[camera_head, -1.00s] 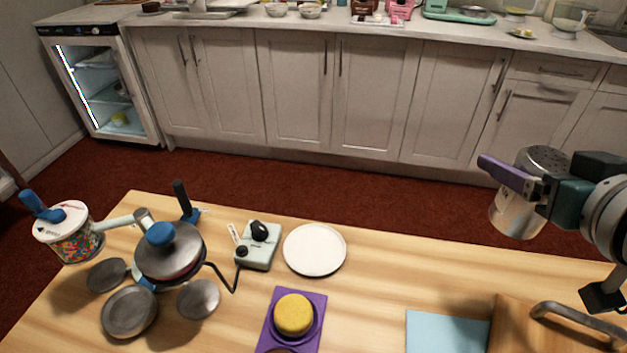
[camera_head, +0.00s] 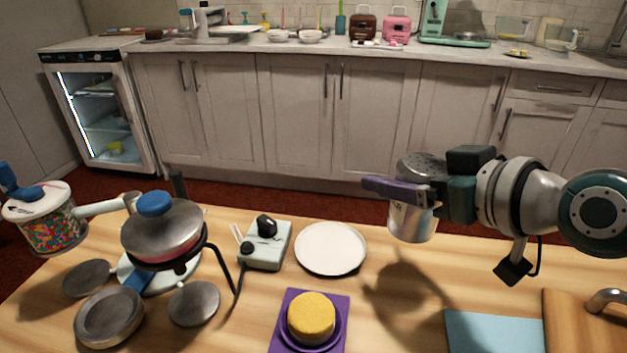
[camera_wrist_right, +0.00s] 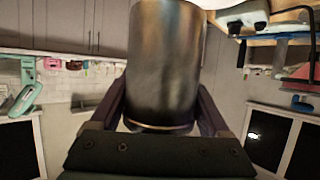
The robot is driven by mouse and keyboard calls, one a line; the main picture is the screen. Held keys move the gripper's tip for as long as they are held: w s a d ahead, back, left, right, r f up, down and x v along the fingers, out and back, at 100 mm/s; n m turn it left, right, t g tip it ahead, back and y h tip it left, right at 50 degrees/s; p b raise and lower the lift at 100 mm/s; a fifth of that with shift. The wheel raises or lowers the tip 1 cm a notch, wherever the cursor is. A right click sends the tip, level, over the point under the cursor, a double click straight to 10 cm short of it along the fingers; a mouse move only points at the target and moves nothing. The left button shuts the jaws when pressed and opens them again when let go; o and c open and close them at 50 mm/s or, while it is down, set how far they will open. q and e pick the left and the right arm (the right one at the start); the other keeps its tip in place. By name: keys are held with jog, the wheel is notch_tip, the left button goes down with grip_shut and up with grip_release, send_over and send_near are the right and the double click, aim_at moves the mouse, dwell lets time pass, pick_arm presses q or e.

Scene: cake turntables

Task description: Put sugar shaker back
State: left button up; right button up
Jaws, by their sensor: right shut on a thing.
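The sugar shaker (camera_head: 412,222) is a metal cylinder with a perforated domed lid. It is upright above the table, to the right of the white plate. My right gripper (camera_head: 398,190) is shut on the shaker, with a purple finger across its side. In the right wrist view the shaker (camera_wrist_right: 162,65) fills the middle between the two purple fingers of the right gripper (camera_wrist_right: 165,115). A shadow lies on the table below it. My left gripper is not in view.
The white plate (camera_head: 331,249), a grey control box (camera_head: 265,246) and a yellow cake on a purple tray (camera_head: 285,338) stand on the table. Several pans and turntable parts are at left. A light-blue mat (camera_head: 490,332) and a wooden board (camera_head: 580,325) lie at right.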

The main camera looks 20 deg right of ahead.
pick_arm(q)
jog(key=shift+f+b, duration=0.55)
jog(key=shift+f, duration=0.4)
pick_arm(e)
notch_tip(320, 180, down, 4)
jog(key=shift+r, duration=0.1)
pick_arm(q)
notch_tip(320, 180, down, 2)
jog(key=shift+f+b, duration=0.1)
jog(key=shift+b, duration=0.95)
pick_arm(e)
notch_tip(320, 180, down, 4)
jog(key=shift+r, duration=0.1)
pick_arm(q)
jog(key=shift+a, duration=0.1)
pick_arm(e)
jog(key=shift+f, duration=0.2)
jog(key=shift+f, duration=0.15)
jog(key=o, duration=1.5)
